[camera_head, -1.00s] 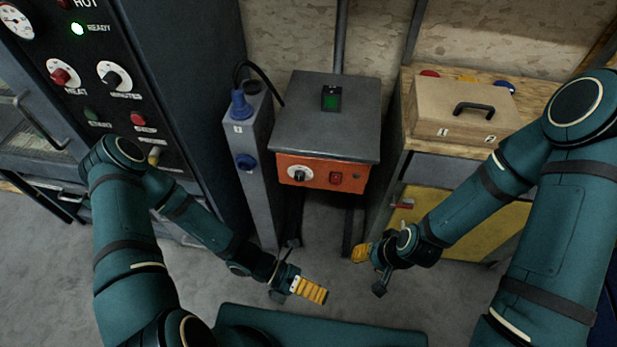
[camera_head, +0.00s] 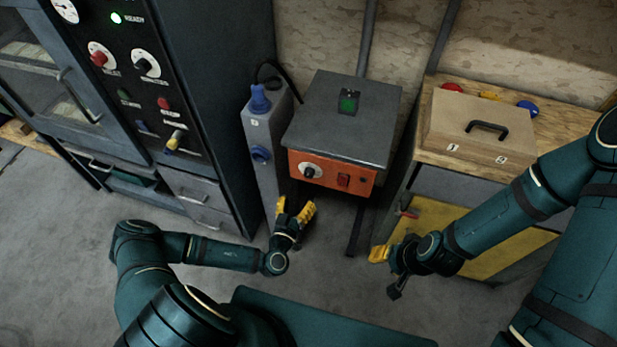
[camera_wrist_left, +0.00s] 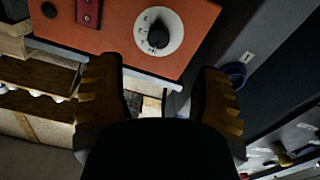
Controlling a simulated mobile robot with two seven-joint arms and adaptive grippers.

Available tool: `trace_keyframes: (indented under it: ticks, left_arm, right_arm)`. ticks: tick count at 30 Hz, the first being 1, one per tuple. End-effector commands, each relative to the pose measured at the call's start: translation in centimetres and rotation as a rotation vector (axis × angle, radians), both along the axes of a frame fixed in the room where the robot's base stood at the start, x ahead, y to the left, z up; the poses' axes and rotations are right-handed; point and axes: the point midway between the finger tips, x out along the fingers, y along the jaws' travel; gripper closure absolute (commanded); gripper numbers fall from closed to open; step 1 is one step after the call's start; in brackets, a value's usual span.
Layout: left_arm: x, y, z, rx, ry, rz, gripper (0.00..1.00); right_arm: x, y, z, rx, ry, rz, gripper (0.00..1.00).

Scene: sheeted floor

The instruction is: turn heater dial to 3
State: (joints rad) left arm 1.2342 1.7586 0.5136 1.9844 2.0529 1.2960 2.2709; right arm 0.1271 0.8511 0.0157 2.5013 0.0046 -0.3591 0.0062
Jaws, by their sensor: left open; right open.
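The dial (camera_head: 310,171) is a black knob on a white round scale, on the orange front panel (camera_head: 333,180) of a grey box. In the left wrist view the dial (camera_wrist_left: 158,34) shows near the top, its scale marks too small to read surely. My left gripper (camera_head: 295,208) is open and empty, below and in front of the panel, pointing toward it. Its yellow fingers spread on both sides below the dial in the wrist view, not touching it. My right gripper (camera_head: 382,258) is open and empty, low to the right of the box.
A red switch (camera_head: 343,181) sits right of the dial. A narrow grey post with blue sockets (camera_head: 260,154) stands close left of the box. A dark cabinet with knobs (camera_head: 147,64) is further left. A wooden bench with a lidded case (camera_head: 478,127) is at right. Floor in front is clear.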

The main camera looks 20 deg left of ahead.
Motion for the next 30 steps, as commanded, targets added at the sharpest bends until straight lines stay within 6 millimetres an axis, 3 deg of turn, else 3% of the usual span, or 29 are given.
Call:
trace_keyframes:
  ticks: [9, 15, 29, 30]
  left_arm:
    - [6.3, -0.3, 0.0, 0.005, -0.003, -0.003, 0.34]
    - [9.0, -0.4, 0.0, 0.004, -0.002, -0.005, 0.34]
    - [10.0, -0.4, 0.0, 0.003, 0.0, -0.003, 0.34]
    - [10.0, -0.4, 0.0, 0.003, 0.0, -0.003, 0.43]
  right_arm:
    - [-0.2, 0.0, -0.5, 0.0, 0.004, 0.003, 0.57]
    - [-0.3, 0.0, -0.8, 0.002, 0.006, 0.004, 0.57]
    - [-0.3, 0.0, -0.8, 0.002, 0.007, 0.005, 0.57]
    - [-0.3, 0.0, -0.8, 0.002, 0.007, 0.005, 0.57]
